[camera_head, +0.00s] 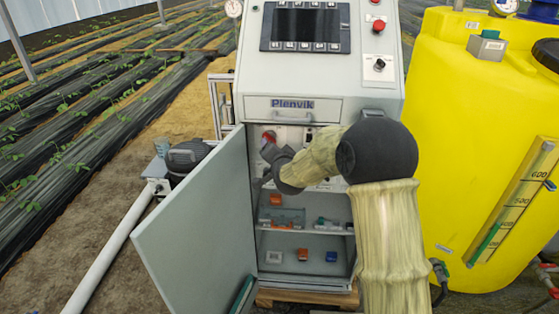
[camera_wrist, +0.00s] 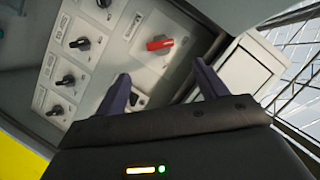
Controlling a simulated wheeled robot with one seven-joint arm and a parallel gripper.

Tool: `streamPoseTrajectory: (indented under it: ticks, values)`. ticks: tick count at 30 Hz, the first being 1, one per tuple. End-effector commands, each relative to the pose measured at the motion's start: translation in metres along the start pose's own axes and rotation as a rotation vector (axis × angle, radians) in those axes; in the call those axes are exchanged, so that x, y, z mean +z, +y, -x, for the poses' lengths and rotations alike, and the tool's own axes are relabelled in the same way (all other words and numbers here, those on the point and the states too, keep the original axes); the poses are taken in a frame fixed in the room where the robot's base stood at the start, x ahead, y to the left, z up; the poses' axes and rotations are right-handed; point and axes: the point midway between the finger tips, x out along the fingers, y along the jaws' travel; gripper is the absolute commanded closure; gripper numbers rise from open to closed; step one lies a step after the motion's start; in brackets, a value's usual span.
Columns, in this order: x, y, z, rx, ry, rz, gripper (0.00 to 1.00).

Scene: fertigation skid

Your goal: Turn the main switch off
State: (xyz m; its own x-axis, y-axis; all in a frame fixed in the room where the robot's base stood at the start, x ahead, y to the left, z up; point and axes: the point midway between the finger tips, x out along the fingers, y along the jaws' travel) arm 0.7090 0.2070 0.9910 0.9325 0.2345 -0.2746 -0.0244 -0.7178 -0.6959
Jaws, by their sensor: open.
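The main switch appears to be the red rotary knob (camera_wrist: 160,43) on a pale square plate inside the open cabinet (camera_head: 305,185). In the wrist view its bar lies nearly level across the picture, tilted slightly up to the right. A small red part (camera_head: 268,136), likely the same knob, shows beside my gripper in the head view. My gripper (camera_wrist: 162,72) is open and empty, its two dark fingers pointing toward the knob. The knob shows beyond and between the fingertips, apart from them. My arm hides part of the cabinet inside in the head view.
Several black rotary knobs (camera_wrist: 80,43) sit left of the red one. The cabinet door (camera_head: 200,225) stands open to the left. Shelves below hold small coloured parts (camera_head: 303,254). A red button (camera_head: 378,26) is on the upper panel. A yellow tank (camera_head: 460,130) stands at right.

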Motion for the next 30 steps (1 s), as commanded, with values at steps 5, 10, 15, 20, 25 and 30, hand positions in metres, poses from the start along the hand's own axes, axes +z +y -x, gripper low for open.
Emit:
streamPoseTrajectory:
  ticks: [5,10,15,20,25,30]
  values:
    - [0.0,0.0,0.031,0.0,0.001,0.001,0.29]
    - [0.0,0.0,0.053,0.0,0.001,0.0,0.29]
    - [0.0,0.0,0.059,0.0,0.001,0.0,0.29]
    - [0.0,0.0,0.059,0.0,0.001,0.0,0.29]
    - [0.0,0.004,0.062,0.011,-0.01,0.014,0.29]
    - [0.001,0.035,0.09,0.104,-0.109,0.125,0.29]
